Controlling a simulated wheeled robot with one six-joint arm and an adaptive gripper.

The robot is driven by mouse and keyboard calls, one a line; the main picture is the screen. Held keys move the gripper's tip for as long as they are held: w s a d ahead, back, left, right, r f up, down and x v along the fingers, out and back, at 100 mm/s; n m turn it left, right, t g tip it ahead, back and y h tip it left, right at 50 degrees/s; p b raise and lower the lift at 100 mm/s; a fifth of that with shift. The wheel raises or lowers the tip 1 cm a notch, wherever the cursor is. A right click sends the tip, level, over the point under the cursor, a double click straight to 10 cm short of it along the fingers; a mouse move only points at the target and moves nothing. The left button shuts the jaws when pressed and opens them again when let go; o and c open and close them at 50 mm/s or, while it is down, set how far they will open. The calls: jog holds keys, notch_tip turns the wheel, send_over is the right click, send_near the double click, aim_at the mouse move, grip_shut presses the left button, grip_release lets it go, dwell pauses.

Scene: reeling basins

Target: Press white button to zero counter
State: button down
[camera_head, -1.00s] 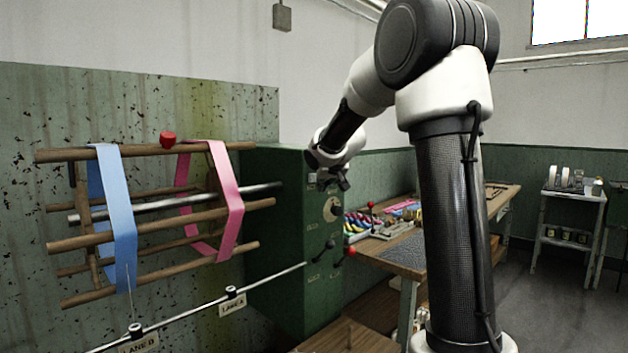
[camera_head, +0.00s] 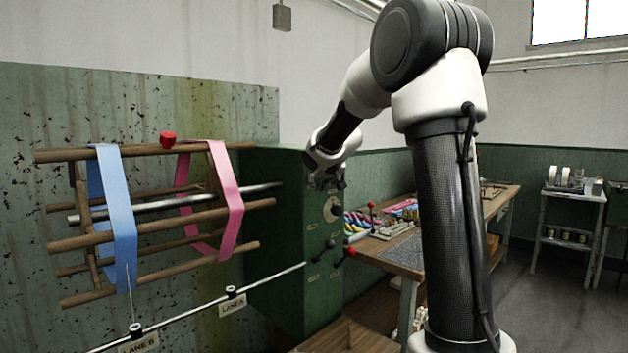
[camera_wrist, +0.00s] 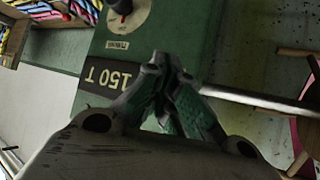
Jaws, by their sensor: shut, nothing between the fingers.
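The green machine cabinet (camera_head: 285,235) stands left of my arm in the head view. In the wrist view its green face (camera_wrist: 190,30) lies beyond my fingers. A dark counter plate (camera_wrist: 112,77) on it reads "150 T" upside down, just left of my fingertips. My gripper (camera_wrist: 166,62) is shut and empty, its fingertips over the panel beside the counter. I cannot tell whether they touch it. In the head view my gripper (camera_head: 328,182) is at the cabinet's upper front. I cannot make out the white button; my fingers may hide it.
A cream dial (camera_head: 332,208) and red-knobbed levers (camera_head: 350,251) sit below my gripper on the cabinet. The wooden reel (camera_head: 160,213) with blue and pink bands is at left. A workbench (camera_head: 405,250) with coloured skeins stands behind my arm.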

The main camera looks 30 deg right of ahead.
jog(key=shift+w+a, duration=0.1)
jog(key=shift+w, duration=0.3)
jog(key=shift+s, duration=0.1)
dwell(0.5)
jog(key=shift+s+d, duration=0.3)
jog(key=shift+s, duration=0.5)
jog(key=s, duration=0.1)
jog(key=s+d, duration=0.1)
jog(key=s, duration=0.2)
jog(key=shift+s+d, duration=0.35)
